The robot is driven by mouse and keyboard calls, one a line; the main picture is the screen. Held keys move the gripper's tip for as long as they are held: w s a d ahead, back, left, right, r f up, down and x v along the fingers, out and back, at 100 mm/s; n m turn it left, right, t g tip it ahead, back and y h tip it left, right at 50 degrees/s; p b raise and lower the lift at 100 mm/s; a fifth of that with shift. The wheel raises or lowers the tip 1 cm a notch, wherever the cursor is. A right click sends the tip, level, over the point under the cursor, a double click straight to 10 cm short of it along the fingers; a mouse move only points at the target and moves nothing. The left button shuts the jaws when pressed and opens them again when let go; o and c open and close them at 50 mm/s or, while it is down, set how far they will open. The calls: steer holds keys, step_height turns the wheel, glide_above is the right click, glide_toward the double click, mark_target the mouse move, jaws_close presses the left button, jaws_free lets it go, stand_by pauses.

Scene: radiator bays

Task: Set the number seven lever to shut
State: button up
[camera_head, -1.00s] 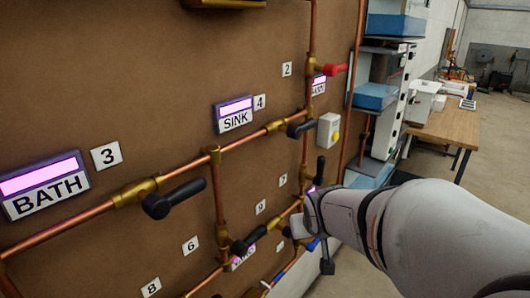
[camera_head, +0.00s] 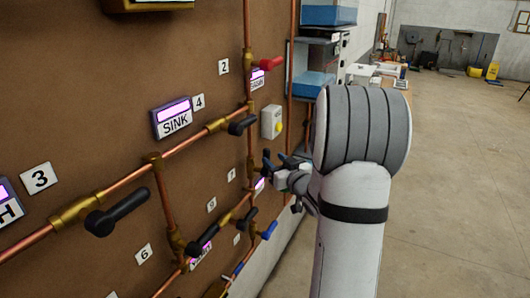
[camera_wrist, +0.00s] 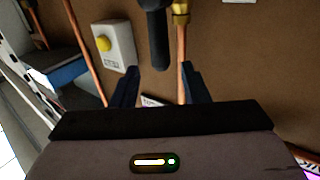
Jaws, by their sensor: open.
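The number seven lever (camera_head: 266,160) is a black handle standing upright along the vertical copper pipe, near the small white 7 tag (camera_head: 231,174). It shows in the wrist view as a black handle (camera_wrist: 154,38) coming down from the top edge, beside the pipe and its brass fitting. My gripper (camera_head: 284,167) is just right of the lever in the head view, partly hidden by my arm. In the wrist view my gripper (camera_wrist: 160,77) is open, its dark fingers apart and nothing held. The lever's end appears just beyond the gap between them; contact cannot be told.
A grey switch box (camera_head: 271,121) with a yellow button is close above the gripper. Other levers are near: a black one (camera_head: 242,125) above, a blue one (camera_head: 268,230) below, a red one (camera_head: 271,63) higher. Open floor (camera_head: 450,190) lies to the right.

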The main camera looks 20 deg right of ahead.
mark_target(268, 155)
steer(key=w, duration=0.4)
steer(key=w+p, duration=0.1)
steer(key=shift+w+a, duration=0.25)
steer(key=shift+w, duration=0.15)
steer(key=shift+c, duration=0.4)
jaws_close()
